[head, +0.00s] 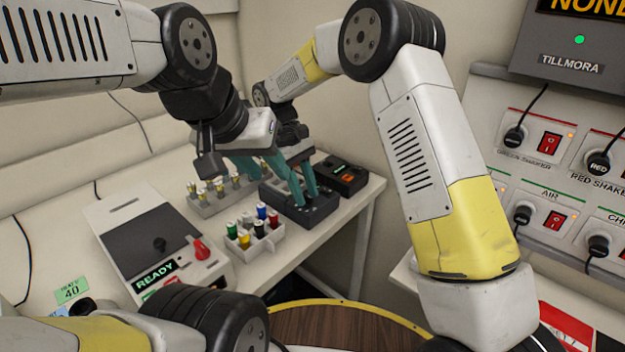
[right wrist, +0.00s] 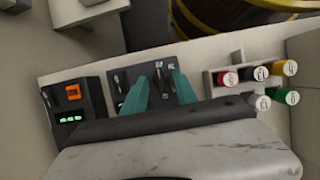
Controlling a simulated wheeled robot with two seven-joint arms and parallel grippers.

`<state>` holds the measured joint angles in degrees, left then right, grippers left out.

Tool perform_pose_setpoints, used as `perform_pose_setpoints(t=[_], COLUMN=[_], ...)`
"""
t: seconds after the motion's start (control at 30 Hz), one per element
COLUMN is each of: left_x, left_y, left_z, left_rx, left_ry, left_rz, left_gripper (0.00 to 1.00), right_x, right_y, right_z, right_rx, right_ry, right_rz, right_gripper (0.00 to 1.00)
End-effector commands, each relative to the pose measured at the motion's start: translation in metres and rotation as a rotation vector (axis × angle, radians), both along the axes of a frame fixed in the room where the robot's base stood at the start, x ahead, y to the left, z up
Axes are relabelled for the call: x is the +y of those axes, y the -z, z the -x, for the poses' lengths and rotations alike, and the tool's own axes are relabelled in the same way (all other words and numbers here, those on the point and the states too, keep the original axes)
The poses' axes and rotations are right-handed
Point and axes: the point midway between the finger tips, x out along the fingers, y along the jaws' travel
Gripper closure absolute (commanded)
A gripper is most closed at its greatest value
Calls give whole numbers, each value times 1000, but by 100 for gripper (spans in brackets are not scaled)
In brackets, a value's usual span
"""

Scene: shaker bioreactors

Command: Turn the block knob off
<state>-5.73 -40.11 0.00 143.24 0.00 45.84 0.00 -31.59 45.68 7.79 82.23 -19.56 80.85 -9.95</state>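A dark block unit (head: 305,218) sits on the bench in the head view, and it also shows in the right wrist view (right wrist: 154,75). Small pale marks or controls show on its top. I cannot make out for certain which is the knob, or its setting. My right gripper (head: 307,197) has teal fingers low over the block; in the right wrist view its fingertips (right wrist: 157,74) are apart, with the block's top between them. My left gripper (head: 257,172) is just left of it, higher in the picture; its fingertips are partly hidden and overlap the right arm.
A coloured-cap vial rack (head: 262,252) stands left of the block, with another vial rack (head: 207,208) behind. A small dark device with an orange button (head: 343,176) is close on the right. A white READY machine with a red knob (head: 201,249) stands at front left. A switch panel (head: 545,170) is at right.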

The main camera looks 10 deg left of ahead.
Motion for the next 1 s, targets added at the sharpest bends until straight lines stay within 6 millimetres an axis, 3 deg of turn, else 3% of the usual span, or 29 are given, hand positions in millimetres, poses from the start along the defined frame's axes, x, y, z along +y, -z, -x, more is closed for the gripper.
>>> perform_pose_setpoints(t=[0.33, 0.7, 1.0], left_x=[0, 0, 0], left_y=[0, 0, 0], left_z=[0, 0, 0], left_rx=[0, 0, 0], left_ry=[0, 0, 0], left_rz=[0, 0, 0], left_gripper=[64, 64, 64], right_x=[2, 22, 25], right_y=[-5, -59, -72], right_z=[-1, -13, -16], right_rx=[1, -1, 1], right_ry=[1, 0, 0], right_rz=[1, -1, 0], right_gripper=[66, 66, 66])
